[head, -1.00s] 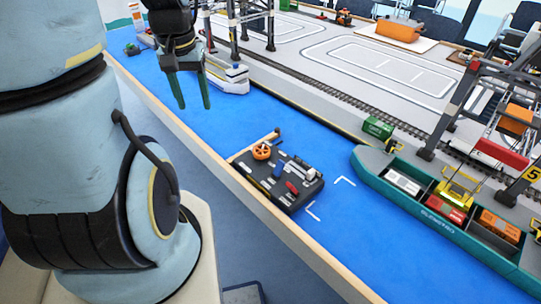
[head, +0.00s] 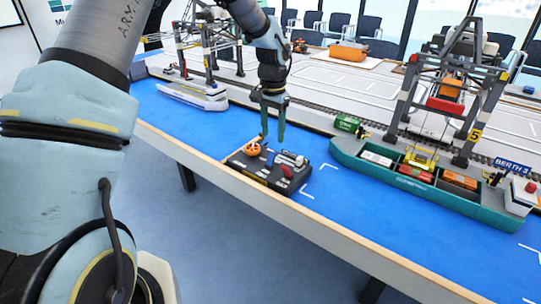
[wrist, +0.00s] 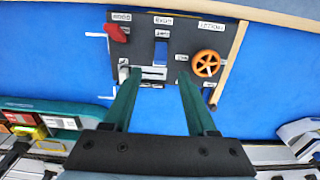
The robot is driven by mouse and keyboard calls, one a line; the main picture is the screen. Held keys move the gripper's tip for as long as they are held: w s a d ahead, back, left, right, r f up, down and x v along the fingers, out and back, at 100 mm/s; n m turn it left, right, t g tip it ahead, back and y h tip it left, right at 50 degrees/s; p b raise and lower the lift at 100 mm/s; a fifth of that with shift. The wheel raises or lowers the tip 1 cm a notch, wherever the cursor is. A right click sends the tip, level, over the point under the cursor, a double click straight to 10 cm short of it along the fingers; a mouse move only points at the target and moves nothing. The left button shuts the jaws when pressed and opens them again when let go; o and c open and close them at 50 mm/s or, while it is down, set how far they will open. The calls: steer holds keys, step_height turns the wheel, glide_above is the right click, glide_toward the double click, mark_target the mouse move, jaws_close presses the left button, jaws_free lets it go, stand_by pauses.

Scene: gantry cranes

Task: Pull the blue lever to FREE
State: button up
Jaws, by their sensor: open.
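The control box (head: 250,170) is a dark panel on the blue table near its front edge. The blue lever (wrist: 161,53) stands in the middle of the panel in the wrist view. It shows in the head view (head: 270,159) just below my gripper. A red lever (wrist: 117,33) and an orange handwheel (wrist: 206,64) flank it. A light-coloured lever (wrist: 124,72) sits at a near corner. The labels are too small to read surely. My gripper (head: 273,138) is open and points down over the panel. Its green fingers (wrist: 152,80) appear apart and empty, with the blue lever between their lines.
A green barge (head: 400,180) with containers lies right of the panel, under a gantry crane (head: 470,90). A white ship (head: 192,97) lies to the left. A wooden strip (wrist: 229,60) borders the panel. Blue surface between panel and barge is clear.

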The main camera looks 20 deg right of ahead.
mark_target(272, 152)
step_height(272, 152, down, 8)
steer(key=shift+f+p, duration=0.1)
steer(key=shift+p, duration=0.85)
jaws_close()
